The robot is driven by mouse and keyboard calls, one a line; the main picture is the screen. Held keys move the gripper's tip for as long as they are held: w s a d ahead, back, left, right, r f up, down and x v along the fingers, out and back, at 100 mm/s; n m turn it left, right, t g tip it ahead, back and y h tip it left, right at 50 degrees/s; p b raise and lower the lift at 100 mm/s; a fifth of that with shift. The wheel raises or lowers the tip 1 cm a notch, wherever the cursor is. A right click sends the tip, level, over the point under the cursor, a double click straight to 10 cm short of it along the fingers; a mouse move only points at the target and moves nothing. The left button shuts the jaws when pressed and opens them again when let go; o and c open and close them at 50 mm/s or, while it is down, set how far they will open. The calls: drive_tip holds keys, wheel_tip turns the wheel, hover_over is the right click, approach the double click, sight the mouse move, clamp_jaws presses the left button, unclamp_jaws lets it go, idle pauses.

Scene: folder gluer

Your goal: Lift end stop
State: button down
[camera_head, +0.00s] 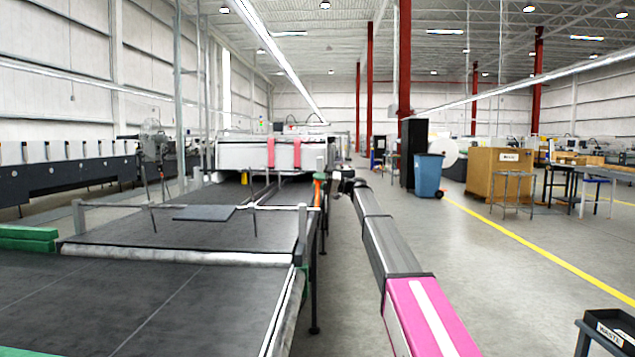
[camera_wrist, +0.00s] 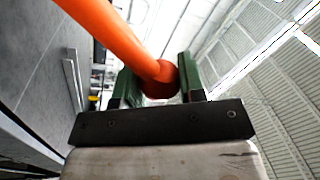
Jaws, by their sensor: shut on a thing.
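An orange handle (camera_wrist: 115,35) with a rounded red-orange end crosses the wrist view from the upper left. My gripper (camera_wrist: 160,82) has its two green-padded fingers on either side of that rounded end and is shut on it. In the head view the orange handle (camera_head: 318,188) stands at the right edge of the dark conveyor, and my gripper (camera_head: 338,186) reaches it from the right at the far end of my arm. A grey crossbar with thin rods and a flat dark plate (camera_head: 203,212) is over the conveyor (camera_head: 170,235). Whether the handle joins this crossbar is unclear.
The conveyor's near section (camera_head: 120,305) fills the lower left. A white machine (camera_head: 262,153) stands beyond it. To the right are a blue bin (camera_head: 428,176), a cardboard box (camera_head: 497,170) and a black waste tray (camera_head: 608,330).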

drive_tip(key=shift+f, duration=0.1)
drive_tip(key=c, duration=0.7)
unclamp_jaws()
drive_tip(key=shift+d, duration=0.1)
drive_tip(key=d, duration=0.3)
drive_tip(key=d+f, duration=0.1)
drive_tip(key=d, duration=0.6)
drive_tip(key=shift+d+f, duration=0.3)
drive_tip(key=shift+f, duration=0.05)
drive_tip(key=shift+f, duration=0.1)
